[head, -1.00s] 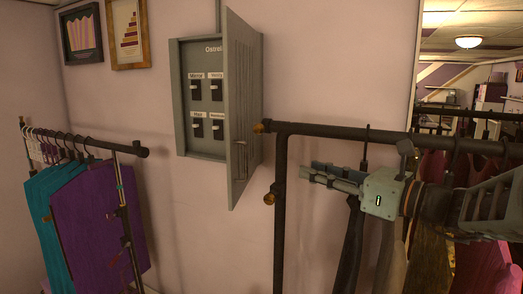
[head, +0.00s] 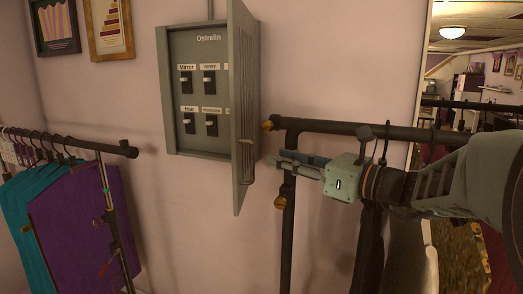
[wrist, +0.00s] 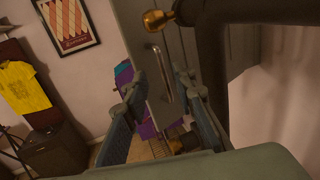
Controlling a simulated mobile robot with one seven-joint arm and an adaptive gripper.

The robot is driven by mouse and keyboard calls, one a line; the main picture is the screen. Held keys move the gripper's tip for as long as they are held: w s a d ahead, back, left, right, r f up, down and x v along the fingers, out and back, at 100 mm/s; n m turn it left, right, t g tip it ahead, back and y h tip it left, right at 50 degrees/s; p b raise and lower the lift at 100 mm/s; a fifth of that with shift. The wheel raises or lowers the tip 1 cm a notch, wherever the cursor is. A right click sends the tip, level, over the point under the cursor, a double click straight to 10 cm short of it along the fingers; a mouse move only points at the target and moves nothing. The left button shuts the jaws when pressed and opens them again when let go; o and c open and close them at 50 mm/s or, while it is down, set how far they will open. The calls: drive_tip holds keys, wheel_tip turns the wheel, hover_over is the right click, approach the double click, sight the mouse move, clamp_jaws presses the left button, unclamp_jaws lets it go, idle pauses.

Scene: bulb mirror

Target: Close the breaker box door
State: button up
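The grey breaker box (head: 205,140) is on the wall, with labelled black switches inside. Its door (head: 246,105) stands open, swung out on the right side and seen nearly edge-on. A handle (head: 246,141) is on the door's outer face, low down. My gripper (head: 275,162) points left, just right of the door's lower part, and appears apart from it. In the wrist view, the fingers (wrist: 158,88) are spread with nothing held between them. The silver door handle (wrist: 159,70) shows ahead, between and beyond the fingertips.
A black clothes rack (head: 350,130) stands right of the box, its bar end and brass knob (head: 268,124) close above my gripper. Another rack (head: 70,140) with teal and purple clothes is at left. A mirror (head: 470,70) is at right. Bare wall lies below the box.

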drive_tip(key=p+x, duration=0.1)
drive_tip(key=x, duration=0.7)
drive_tip(key=shift+c, duration=0.2)
clamp_jaws()
